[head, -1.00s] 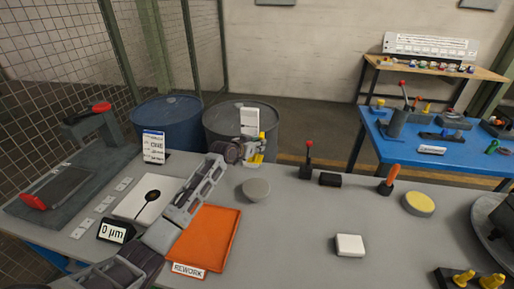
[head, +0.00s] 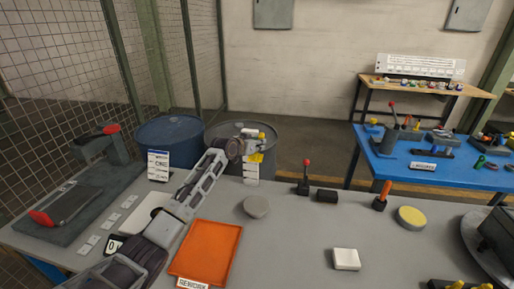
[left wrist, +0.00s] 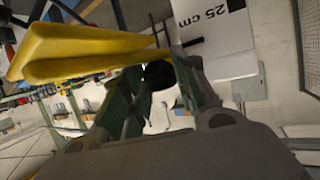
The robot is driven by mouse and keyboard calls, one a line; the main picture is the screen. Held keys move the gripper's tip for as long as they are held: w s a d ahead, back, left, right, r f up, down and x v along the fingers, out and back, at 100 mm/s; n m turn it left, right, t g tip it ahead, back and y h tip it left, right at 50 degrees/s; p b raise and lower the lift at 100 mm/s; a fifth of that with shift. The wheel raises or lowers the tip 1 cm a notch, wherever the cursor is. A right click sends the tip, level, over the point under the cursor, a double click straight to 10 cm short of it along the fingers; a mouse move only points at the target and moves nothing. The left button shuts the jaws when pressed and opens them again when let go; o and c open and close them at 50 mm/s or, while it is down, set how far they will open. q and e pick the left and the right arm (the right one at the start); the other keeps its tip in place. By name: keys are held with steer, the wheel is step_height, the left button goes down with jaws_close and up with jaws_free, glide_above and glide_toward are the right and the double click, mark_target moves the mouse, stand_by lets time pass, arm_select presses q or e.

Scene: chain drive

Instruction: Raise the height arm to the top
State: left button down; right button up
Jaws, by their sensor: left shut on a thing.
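My left gripper (head: 252,147) is at the far edge of the grey bench, at the end of my arm reaching in from the left. It is shut on the height arm, whose yellow part (head: 257,157) shows beside the fingers. In the left wrist view the yellow bar (left wrist: 90,48) crosses the upper left, close to the fingers (left wrist: 162,88). A white scale plate (left wrist: 218,35) marked "25 cm" stands just beyond. In the head view the lower part of the white plate (head: 251,174) shows below the gripper. The gripped spot is dark and mostly hidden. My right gripper is out of view.
An orange rework tray (head: 206,252), a grey disc (head: 256,206), a red-knobbed lever (head: 305,178) and a white block (head: 346,259) are on the bench. Two barrels stand behind it, one blue (head: 170,130). A blue table (head: 435,165) is at the right.

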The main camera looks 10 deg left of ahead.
arm_select(q)
steer(key=shift+r, duration=0.1)
steer(key=c, duration=1.1)
jaws_free()
steer(key=v, duration=1.2)
steer(key=shift+a, duration=0.1)
stand_by(0.4)
